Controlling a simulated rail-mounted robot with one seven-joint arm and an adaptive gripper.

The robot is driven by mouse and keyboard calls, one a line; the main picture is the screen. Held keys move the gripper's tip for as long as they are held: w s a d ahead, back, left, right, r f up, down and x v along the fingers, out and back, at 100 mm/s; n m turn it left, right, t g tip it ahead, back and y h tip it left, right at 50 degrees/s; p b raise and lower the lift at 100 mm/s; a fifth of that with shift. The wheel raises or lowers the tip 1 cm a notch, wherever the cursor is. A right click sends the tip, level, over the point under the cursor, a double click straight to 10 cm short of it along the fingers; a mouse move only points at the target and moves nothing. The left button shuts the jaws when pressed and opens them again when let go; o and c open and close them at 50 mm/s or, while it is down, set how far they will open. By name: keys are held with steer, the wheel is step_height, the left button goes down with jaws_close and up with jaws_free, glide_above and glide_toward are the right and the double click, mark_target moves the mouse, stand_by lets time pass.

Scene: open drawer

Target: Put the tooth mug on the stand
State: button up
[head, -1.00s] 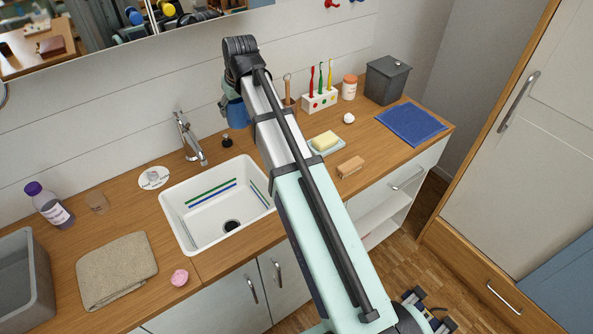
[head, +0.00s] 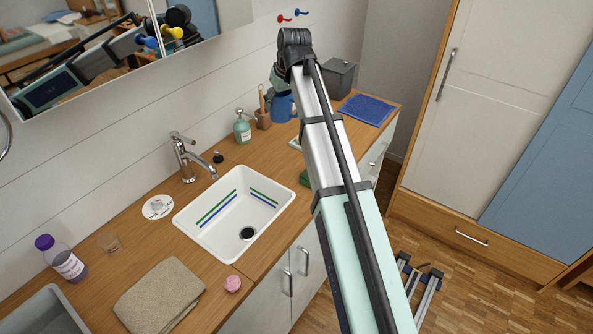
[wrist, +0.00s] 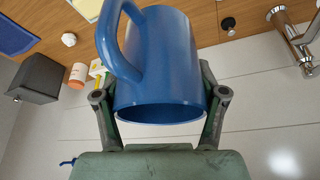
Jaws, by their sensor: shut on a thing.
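The tooth mug, a blue mug (wrist: 165,65), fills the middle of the wrist view, its handle to the left. My gripper (wrist: 160,97) is shut on it, one finger on each side. In the head view the mug (head: 283,107) shows partly behind my arm, above the back of the counter, just right of a wooden holder with a brush (head: 263,118). I cannot pick out the stand for certain. A white round disc (head: 151,213) with a small thing on it lies left of the tap.
The sink (head: 205,232), tap (head: 184,160) and green soap dispenser (head: 242,130) lie left of my arm. A grey lidded bin (head: 338,80) and blue mat (head: 366,110) are at the far right.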

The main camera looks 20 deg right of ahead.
steer(key=shift+s+d, duration=0.1)
steer(key=shift+d, duration=0.05)
steer(key=shift+s+d+f, duration=0.1)
steer(key=shift+f, duration=0.35)
step_height(320, 180, down, 19)
steer(key=p, duration=0.4)
steer(key=shift+f, duration=0.15)
steer(key=o, duration=1.4)
steer(key=b+v, duration=0.2)
steer(key=v, duration=1)
